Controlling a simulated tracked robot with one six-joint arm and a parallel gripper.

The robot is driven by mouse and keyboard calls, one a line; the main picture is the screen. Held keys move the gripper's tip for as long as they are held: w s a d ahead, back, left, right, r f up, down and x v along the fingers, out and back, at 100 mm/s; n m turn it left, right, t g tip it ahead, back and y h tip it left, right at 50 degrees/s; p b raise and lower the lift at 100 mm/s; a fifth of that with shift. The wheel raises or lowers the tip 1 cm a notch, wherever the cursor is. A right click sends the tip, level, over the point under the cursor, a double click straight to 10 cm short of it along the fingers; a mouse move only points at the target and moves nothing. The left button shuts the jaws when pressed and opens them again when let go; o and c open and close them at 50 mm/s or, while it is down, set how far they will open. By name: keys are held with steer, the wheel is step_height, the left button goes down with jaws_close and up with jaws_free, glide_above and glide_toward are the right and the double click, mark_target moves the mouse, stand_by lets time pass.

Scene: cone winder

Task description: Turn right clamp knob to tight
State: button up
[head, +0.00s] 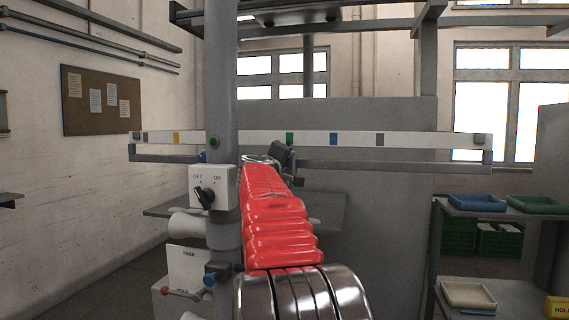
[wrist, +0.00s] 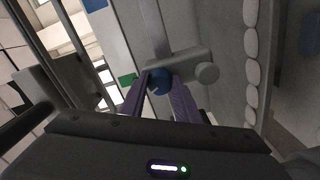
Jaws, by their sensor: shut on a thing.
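My gripper (wrist: 160,88) has its two purple fingers on either side of a round blue knob (wrist: 160,81) in the wrist view, shut on it. The knob sits at a grey clamp bar that ends in a round grey piece. In the head view my gripper (head: 281,156) is a dark shape in front of the long white rail, past my red arm. The knob is hidden there, and its tight or loose setting cannot be read.
A switch box (head: 210,187) marked OFF and ON is on the grey post (head: 221,75) left of my arm. A lower grey rail (head: 400,167) runs under the white one. A shelf with a blue tray (head: 477,203) and a pale tray (head: 468,295) stands at the right.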

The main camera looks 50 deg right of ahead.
steer(key=shift+w+f+n, duration=0.1)
steer(key=shift+f+n, duration=0.05)
steer(key=shift+n, duration=0.65)
steer(key=shift+f+n, duration=0.1)
steer(key=shift+n, duration=0.7)
steer(key=o, duration=0.8)
steer(key=shift+o, duration=1.2)
steer(key=shift+r, duration=0.15)
steer(key=v, duration=1.4)
steer(key=shift+d, duration=0.1)
